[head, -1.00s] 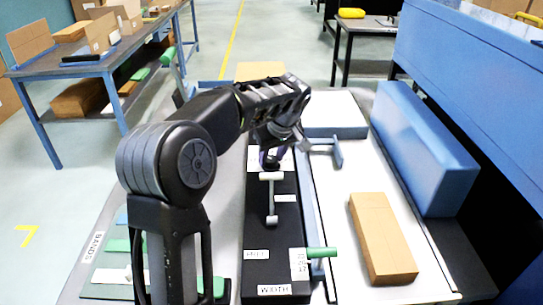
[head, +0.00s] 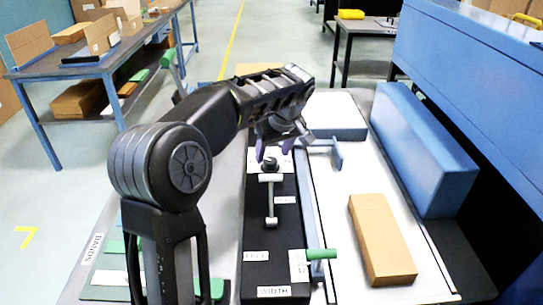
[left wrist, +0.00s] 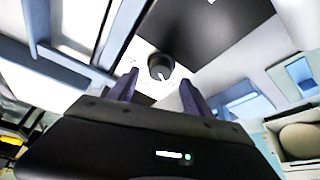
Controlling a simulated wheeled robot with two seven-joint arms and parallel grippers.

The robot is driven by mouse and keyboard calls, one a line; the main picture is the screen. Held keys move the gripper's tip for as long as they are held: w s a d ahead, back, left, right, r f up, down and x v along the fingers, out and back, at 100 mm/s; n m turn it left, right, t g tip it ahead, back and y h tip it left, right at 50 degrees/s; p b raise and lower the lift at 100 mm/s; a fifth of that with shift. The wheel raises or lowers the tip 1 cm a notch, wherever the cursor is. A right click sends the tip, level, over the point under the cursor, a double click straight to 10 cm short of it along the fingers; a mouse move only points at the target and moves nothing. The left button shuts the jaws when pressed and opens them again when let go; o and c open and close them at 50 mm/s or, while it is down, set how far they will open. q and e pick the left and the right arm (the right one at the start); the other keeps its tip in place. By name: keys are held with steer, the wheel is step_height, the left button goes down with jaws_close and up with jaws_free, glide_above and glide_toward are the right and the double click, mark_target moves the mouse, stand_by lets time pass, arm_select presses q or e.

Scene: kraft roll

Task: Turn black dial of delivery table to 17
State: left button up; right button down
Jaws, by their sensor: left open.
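The black dial (head: 270,163) sits on a white plate at the far end of the black panel (head: 258,215) of the delivery table. It also shows in the left wrist view (left wrist: 160,66) as a round knob with a small white mark; the scale numbers cannot be read. My left gripper (head: 274,151) is open just above the dial. In the left wrist view its two dark fingers (left wrist: 158,78) are apart on either side of the dial, with gaps visible and nothing held. My right gripper is not in view.
A white-ended lever (head: 271,200) lies just in front of the dial. A green-handled lever (head: 321,254), a blue T-handle (head: 337,153), a cardboard box (head: 382,238) and a long blue block (head: 422,150) are to the right. A WIDTH label (head: 273,291) marks the panel's near end.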

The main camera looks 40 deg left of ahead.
arm_select(q)
steer(key=shift+v, duration=2.35)
steer(key=shift+r, duration=0.1)
